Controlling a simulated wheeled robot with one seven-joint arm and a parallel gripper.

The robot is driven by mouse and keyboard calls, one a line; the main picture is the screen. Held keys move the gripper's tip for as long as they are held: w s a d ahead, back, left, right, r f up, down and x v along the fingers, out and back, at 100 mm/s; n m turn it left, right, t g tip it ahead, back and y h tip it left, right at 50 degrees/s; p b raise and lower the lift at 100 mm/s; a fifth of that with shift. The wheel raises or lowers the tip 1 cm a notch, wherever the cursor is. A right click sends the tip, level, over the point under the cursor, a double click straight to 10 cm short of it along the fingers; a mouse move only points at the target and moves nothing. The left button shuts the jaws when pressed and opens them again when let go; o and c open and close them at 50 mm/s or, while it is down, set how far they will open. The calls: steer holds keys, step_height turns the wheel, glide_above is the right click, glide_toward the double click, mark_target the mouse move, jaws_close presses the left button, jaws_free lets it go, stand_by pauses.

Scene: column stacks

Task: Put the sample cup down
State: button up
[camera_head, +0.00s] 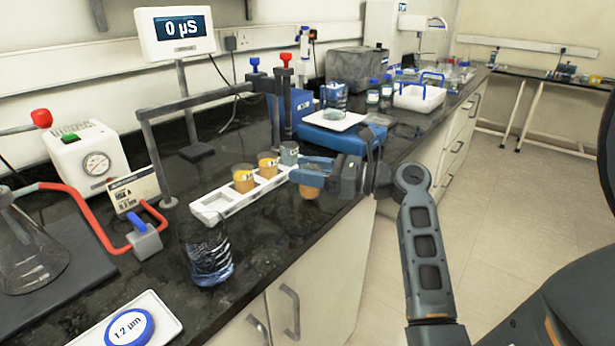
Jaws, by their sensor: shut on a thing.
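My gripper (312,175) is at the right end of the white rack, near the bench's front edge. It is shut on a sample cup (309,192), whose orange-brown lower part shows below the fingers; the fingers hide most of the rest. I cannot tell whether the cup's base touches the bench. The white rack (209,214) lies on the dark bench just left of my gripper. Two cups with orange contents, a nearer one (244,179) and a farther one (268,167), stand in it. The rack's left end is empty.
A grey cup (289,153) stands by the rack's far end, close to my gripper. A blue balance (338,135) is behind my gripper. Some bare bench (265,222) shows before the rack.

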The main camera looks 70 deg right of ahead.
steer(key=shift+f, duration=0.65)
steer(key=o, duration=1.1)
steer(key=shift+f, duration=0.1)
steer(key=shift+c, duration=0.2)
steer(key=shift+s, duration=0.2)
steer(key=s+d, duration=0.1)
steer(key=s, duration=1)
steer(key=shift+s+d, duration=0.2)
steer(key=shift+s, duration=0.1)
